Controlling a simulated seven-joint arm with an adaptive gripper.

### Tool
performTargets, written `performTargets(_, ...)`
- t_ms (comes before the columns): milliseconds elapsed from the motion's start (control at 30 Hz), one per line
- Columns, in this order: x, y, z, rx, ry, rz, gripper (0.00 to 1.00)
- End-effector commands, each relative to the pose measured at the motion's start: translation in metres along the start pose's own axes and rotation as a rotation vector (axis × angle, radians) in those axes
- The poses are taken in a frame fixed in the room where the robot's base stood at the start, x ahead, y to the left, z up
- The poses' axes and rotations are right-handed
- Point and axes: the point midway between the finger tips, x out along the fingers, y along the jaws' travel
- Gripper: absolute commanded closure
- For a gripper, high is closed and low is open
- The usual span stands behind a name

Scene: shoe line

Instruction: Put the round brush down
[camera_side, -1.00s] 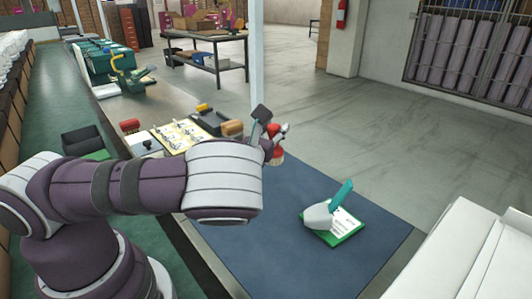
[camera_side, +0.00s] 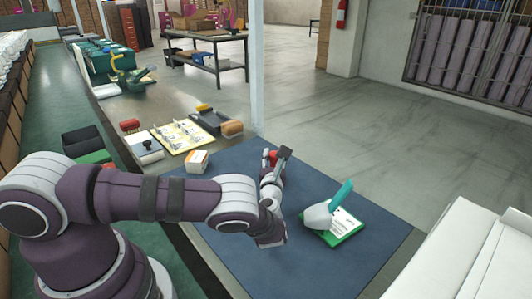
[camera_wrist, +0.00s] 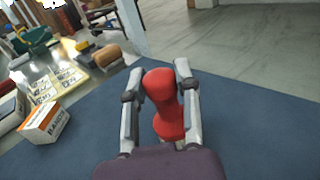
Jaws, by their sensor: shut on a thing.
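The round brush shows as a red, waisted body (camera_wrist: 163,104) between the two fingers in the wrist view, and as a small red patch (camera_side: 272,156) in the side view. My gripper (camera_wrist: 158,80) is shut on it, one finger along each side. In the side view my gripper (camera_side: 272,170) is over the far part of the blue mat (camera_side: 300,262). The brush's lower end is hidden, and I cannot tell whether it touches the mat.
A white-and-orange box (camera_side: 197,161) stands at the mat's far left edge. A yellow sheet (camera_side: 182,135) and a tan brush (camera_side: 232,128) lie beyond. The mat's near part is clear.

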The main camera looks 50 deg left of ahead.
Motion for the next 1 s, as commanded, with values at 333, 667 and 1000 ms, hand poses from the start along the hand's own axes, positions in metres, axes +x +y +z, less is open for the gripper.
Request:
performTargets(333,0.0,0.0,-0.002,0.001,0.0,-0.001,0.6)
performTargets(667,0.0,0.0,-0.002,0.001,0.0,-0.001,0.44)
performTargets(1000,-0.043,-0.002,0.0,0.006,0.003,-0.006,0.44)
